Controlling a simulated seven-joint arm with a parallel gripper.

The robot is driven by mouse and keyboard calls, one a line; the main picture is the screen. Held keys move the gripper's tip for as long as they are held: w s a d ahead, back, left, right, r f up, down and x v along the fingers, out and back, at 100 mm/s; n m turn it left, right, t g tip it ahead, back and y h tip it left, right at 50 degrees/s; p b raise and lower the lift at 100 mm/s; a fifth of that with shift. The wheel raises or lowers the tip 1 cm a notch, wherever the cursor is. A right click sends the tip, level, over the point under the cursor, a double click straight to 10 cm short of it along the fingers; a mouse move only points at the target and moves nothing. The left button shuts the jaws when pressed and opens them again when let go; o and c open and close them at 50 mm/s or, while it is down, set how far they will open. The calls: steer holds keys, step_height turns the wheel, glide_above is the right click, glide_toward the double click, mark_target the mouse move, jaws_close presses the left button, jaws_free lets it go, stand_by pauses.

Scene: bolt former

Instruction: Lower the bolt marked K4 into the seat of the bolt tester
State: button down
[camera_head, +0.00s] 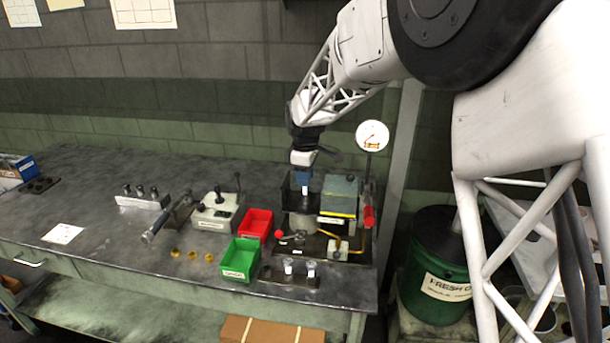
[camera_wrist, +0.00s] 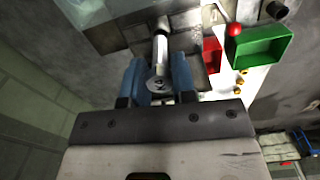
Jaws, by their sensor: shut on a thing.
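My gripper (camera_head: 303,180) is above the bolt tester (camera_head: 338,200) at the right of the bench. In the wrist view its two blue fingers (camera_wrist: 160,70) are shut on a metal bolt (camera_wrist: 158,86). The bolt's head faces the wrist camera and its shank (camera_wrist: 161,45) points away from the wrist, down toward the tester. The mark on the head is too small to read surely. In the head view only a short pale piece of the bolt (camera_head: 305,190) shows below the fingers. The seat is hidden, and I cannot tell whether the bolt tip touches it.
A red bin (camera_head: 257,224) and a green bin (camera_head: 240,259) stand left of the tester. In front, a block (camera_head: 270,273) holds two labelled bolts (camera_head: 288,266). A dial gauge (camera_head: 372,136) rises behind. Brass pieces (camera_head: 192,255) and another bolt rack (camera_head: 141,200) lie farther left.

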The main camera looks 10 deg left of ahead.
mark_target(305, 194)
steer(key=shift+f, duration=2.45)
steer(key=c, duration=0.8)
jaws_free()
steer(key=shift+c, duration=0.2)
steer(key=shift+r, duration=3.85)
